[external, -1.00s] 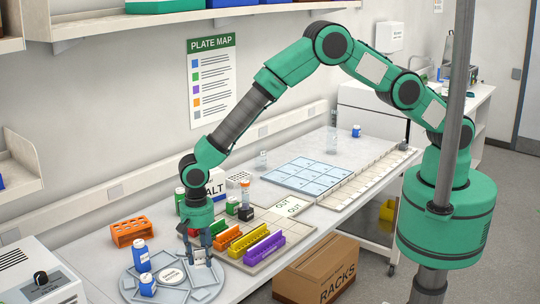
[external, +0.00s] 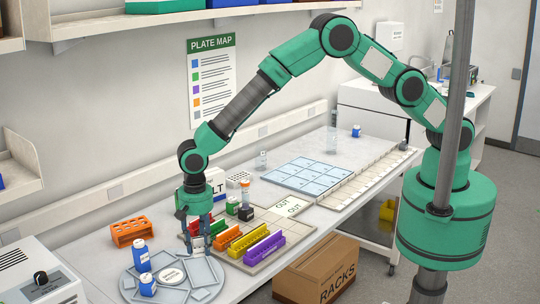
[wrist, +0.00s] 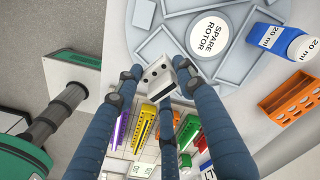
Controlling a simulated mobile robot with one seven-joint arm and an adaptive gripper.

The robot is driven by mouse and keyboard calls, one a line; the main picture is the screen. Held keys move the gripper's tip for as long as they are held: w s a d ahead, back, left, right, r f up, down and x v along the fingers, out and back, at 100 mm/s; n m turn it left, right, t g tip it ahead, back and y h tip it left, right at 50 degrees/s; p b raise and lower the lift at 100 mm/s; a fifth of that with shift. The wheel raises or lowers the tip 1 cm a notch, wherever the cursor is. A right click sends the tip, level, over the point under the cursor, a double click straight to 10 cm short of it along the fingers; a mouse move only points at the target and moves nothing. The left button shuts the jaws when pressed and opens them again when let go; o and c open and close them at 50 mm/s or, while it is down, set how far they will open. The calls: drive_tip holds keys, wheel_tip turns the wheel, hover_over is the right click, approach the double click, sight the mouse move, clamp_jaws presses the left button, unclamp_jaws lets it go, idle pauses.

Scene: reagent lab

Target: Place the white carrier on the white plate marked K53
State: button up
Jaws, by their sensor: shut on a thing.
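The white carrier (wrist: 156,76), a small block with dark holes in its face, is between my fingertips in the wrist view. My gripper (external: 196,246) is shut on it above the right part of the grey round disc (external: 125,284). In the external view the fingers largely hide the carrier. The disc also shows in the wrist view (wrist: 182,58), below the carrier, with an empty framed recess nearby. I cannot read a K53 mark on any plate in these frames. Pale plates form a long row (external: 368,184) at the bench's right edge, their markings too small to read.
Orange, yellow and purple racks (external: 263,248) stand close to the right of my gripper. An orange rack (external: 128,232) is behind the disc. Blue tiles (external: 305,174) lie farther along the bench.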

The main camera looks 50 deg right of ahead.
idle(0.4)
drive_tip(key=w+d+f+m+b, duration=0.1)
drive_tip(key=w+d+m, duration=0.2)
drive_tip(key=w+d, duration=0.9)
drive_tip(key=w+d+m, duration=0.2)
drive_tip(key=w+d, duration=0.6)
drive_tip(key=d, duration=0.8)
drive_tip(key=w+d+f+m, duration=0.1)
drive_tip(key=w+d+m, duration=0.1)
drive_tip(key=d, duration=1.5)
drive_tip(key=w+d+f+m+b, duration=0.1)
drive_tip(key=d+m, duration=0.3)
drive_tip(key=d, duration=1.4)
drive_tip(key=shift+w+d+m+b, duration=0.25)
drive_tip(key=shift+w+m+b, duration=0.05)
drive_tip(key=shift+w, duration=0.6)
drive_tip(key=shift+w+f, duration=0.1)
drive_tip(key=p, duration=0.2)
hover_over(239, 176)
drive_tip(key=shift+a+f, duration=0.1)
drive_tip(key=shift+f, duration=0.65)
